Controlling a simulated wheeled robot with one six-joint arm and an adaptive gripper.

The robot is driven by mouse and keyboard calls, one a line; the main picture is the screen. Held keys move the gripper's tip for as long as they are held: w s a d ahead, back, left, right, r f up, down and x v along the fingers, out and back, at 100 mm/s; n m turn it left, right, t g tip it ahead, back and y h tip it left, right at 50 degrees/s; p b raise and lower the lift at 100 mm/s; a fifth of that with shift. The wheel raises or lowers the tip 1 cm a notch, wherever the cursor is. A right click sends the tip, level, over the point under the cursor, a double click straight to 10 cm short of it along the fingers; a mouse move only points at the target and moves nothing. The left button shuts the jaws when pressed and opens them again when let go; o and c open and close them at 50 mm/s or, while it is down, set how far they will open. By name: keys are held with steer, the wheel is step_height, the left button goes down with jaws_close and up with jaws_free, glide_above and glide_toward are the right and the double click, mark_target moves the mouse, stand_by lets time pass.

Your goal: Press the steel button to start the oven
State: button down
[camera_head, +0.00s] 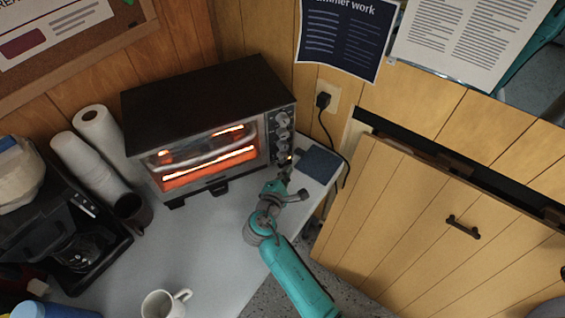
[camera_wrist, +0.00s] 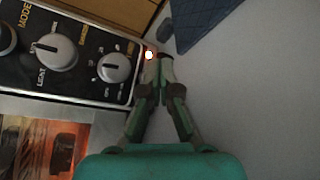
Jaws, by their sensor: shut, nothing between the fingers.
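The toaster oven (camera_head: 200,95) stands on the counter, its heating elements glowing orange behind the glass. In the wrist view the fingertips (camera_wrist: 160,60) are right beside the lamp, touching or very close; I cannot tell which. The steel button is not distinguishable, perhaps hidden by the fingertips.
A dark blue cloth (camera_head: 318,163) lies right of the oven, with a black cord (camera_head: 328,128) from a wall outlet near it. The counter's middle (camera_head: 190,240) is clear.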

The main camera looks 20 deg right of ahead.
mark_target(293, 191)
steer(key=shift+s+d, duration=0.15)
steer(key=shift+s, duration=1.1)
steer(key=shift+s+d, duration=0.15)
steer(key=shift+s, duration=1.1)
